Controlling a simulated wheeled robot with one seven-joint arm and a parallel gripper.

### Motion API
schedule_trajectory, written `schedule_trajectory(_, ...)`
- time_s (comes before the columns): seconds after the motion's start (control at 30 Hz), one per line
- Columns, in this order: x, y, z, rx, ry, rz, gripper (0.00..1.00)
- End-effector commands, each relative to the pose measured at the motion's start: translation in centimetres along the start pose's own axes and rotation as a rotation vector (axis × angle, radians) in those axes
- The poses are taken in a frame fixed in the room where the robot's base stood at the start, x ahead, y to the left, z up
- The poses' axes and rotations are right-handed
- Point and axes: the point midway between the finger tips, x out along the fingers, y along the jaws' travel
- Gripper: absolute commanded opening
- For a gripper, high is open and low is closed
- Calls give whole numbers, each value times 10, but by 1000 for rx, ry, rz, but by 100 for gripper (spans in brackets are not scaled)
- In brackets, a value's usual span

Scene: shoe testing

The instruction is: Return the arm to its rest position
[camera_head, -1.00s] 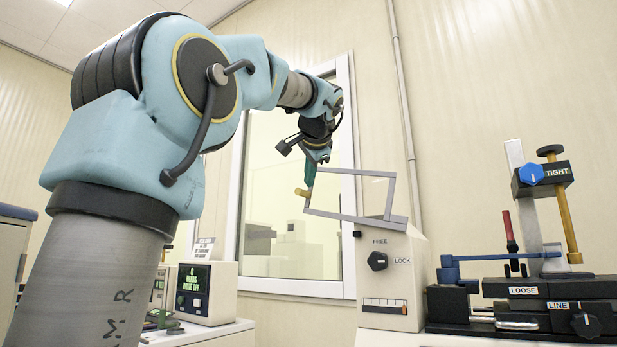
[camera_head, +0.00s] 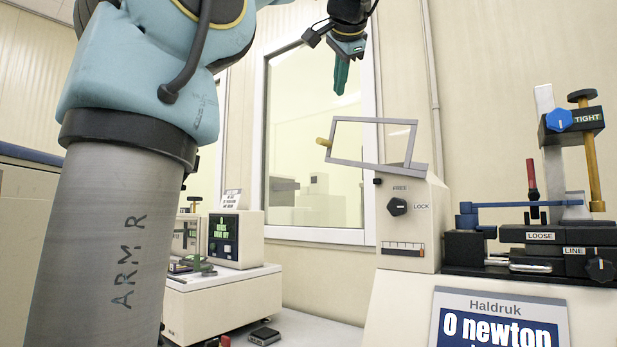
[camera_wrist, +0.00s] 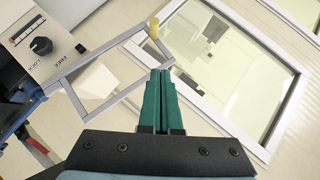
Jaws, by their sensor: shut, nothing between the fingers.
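My gripper (camera_head: 341,82) hangs from my raised arm in front of the window in the head view, its green fingers pointing down. In the wrist view my gripper (camera_wrist: 161,72) shows its two green fingers pressed together, with nothing between them. It is above and apart from the metal frame guard (camera_head: 365,165) with the yellow knob (camera_head: 324,142). In the wrist view the frame guard (camera_wrist: 92,105) and its yellow knob (camera_wrist: 153,28) appear beyond the fingertips. My arm's upper joints are partly cut off at the top of the head view.
The machine with the FREE/LOCK dial (camera_head: 397,206) stands under the frame guard. A clamp device (camera_head: 570,121) marked TIGHT is at the right, above a Haldruk display (camera_head: 498,325). A box with a green screen (camera_head: 223,235) stands at left on a white bench. The window (camera_head: 318,150) is behind.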

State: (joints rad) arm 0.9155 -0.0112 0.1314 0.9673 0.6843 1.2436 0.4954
Motion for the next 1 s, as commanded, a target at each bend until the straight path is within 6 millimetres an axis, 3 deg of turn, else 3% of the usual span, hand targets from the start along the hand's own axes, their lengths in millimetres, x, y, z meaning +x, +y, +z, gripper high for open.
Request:
schedule_trajectory(0.13,3,2,1,0,-3,3,0)
schedule_trajectory(0.23,22,15,6,0,-22,28,0)
schedule_trajectory(0.37,75,58,28,-17,-78,107,0)
schedule_trajectory(0.47,122,103,61,-58,-138,191,0)
schedule_trajectory(0.6,175,169,119,-149,-230,302,0)
schedule_trajectory(0.7,201,217,168,-235,-306,376,0)
schedule_trajectory(0.83,220,279,237,-370,-415,457,0)
schedule_trajectory(1.0,217,362,330,-581,-577,535,0)
